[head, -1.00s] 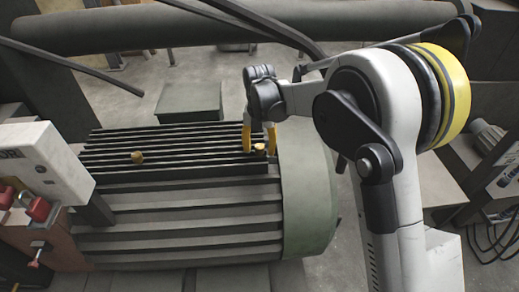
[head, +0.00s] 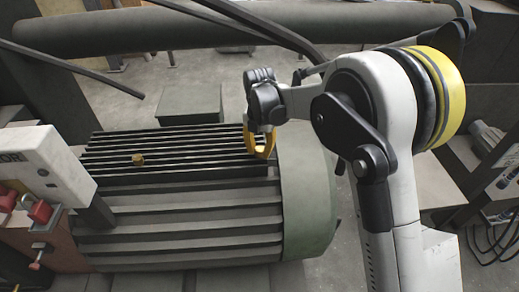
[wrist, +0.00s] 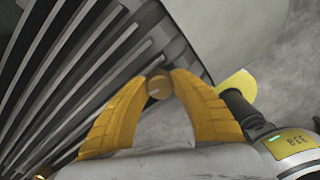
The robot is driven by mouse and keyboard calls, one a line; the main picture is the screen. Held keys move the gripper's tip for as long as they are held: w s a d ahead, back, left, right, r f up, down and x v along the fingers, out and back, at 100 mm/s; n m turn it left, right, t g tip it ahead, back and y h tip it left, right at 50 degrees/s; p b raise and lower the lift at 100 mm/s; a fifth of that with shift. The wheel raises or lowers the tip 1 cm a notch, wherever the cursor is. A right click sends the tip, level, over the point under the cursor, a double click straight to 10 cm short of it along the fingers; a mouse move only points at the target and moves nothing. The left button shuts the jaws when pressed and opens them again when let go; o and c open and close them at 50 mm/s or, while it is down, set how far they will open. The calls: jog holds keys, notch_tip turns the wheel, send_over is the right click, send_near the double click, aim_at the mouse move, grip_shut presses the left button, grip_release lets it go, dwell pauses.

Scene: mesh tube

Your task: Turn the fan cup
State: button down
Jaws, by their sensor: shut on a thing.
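The fan cup is a small round brass-coloured cup (wrist: 159,86) at the fan end of the ribbed green motor (head: 180,235). In the wrist view it sits between the two yellow fingertips of my gripper (wrist: 160,84), which touch it from both sides. In the head view my gripper (head: 264,154) points down at the right end of the motor's ribbed top, beside the smooth rounded fan cover (head: 308,205).
A second brass cup (head: 138,159) sits on the left of the ribbed top. A white box with red parts (head: 42,172) stands at the far left. A large dark tube (head: 130,28) crosses the back. A green box (head: 190,104) stands behind the motor.

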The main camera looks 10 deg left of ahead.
jog(key=m+p, duration=0.1)
jog(key=m, duration=0.3)
jog(key=shift+m, duration=0.3)
jog(key=m, duration=0.4)
jog(key=shift+m+p, duration=0.3)
jog(key=shift+p, duration=0.1)
jog(key=m, duration=0.4)
jog(key=m+p, duration=0.1)
jog(key=m, duration=0.8)
jog(key=shift+m, duration=0.3)
jog(key=m, duration=0.9)
jog(key=shift+p, duration=0.35)
jog(key=m, duration=0.3)
jog(key=shift+m, duration=0.3)
jog(key=m, duration=1.2)
jog(key=shift+m, duration=0.3)
jog(key=m, duration=1.3)
